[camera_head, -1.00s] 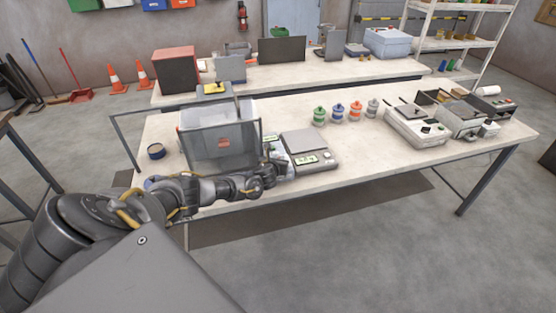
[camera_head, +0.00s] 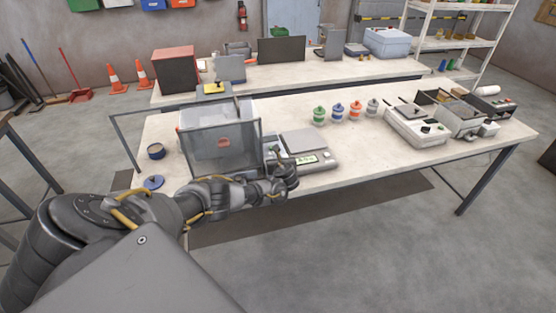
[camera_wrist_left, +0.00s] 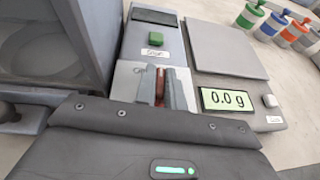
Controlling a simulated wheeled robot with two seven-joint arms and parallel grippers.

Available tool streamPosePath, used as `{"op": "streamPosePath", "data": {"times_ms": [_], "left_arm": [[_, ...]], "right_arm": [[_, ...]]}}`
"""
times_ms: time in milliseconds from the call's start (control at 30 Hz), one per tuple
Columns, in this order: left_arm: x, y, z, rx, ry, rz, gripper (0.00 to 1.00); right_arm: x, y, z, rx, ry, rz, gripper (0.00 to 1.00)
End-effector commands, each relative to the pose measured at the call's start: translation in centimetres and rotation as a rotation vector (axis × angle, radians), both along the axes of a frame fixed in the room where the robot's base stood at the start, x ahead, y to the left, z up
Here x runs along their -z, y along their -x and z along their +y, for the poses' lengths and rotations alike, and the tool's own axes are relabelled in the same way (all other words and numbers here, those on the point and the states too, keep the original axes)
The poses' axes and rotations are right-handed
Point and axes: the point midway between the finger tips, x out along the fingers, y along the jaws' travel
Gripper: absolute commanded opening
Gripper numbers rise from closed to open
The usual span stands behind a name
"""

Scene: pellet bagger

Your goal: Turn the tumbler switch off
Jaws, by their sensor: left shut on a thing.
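The tumbler switch (camera_wrist_left: 160,82) shows in the left wrist view as a reddish-brown piece between my fingers, above a bright metal plate (camera_wrist_left: 126,82). Its lower part and exact lever position are hidden by the fingers. My left gripper (camera_wrist_left: 163,88) is shut on it. The plate is on a grey control box (camera_wrist_left: 133,50) with a green button (camera_wrist_left: 155,38) labelled Start and a dark display. In the head view my left gripper (camera_head: 284,166) is at the front of this box, beside the clear-walled bagger (camera_head: 215,140). My right gripper is not in view.
A scale (camera_head: 308,146) stands right beside the control box; its display (camera_wrist_left: 227,100) reads 0.0 g. Several coloured jars (camera_head: 338,112) stand behind it. A blue lid (camera_head: 153,182) and a dark tin (camera_head: 156,151) are at the table's left.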

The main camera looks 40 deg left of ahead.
Motion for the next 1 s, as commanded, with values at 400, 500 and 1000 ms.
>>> {"op": "streamPosePath", "data": {"times_ms": [400, 500, 1000], "left_arm": [[0.5, -0.3, -0.1, -0.378, 0.0, -0.002, 0.0], [0.5, -0.2, -0.1, -0.451, -0.001, -0.002, 0.0], [0.2, -0.2, -0.1, -0.643, 0.0, 0.0, 0.0]], "right_arm": [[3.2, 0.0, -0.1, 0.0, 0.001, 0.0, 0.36], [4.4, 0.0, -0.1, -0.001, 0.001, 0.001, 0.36], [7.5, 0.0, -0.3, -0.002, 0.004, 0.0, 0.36]]}}
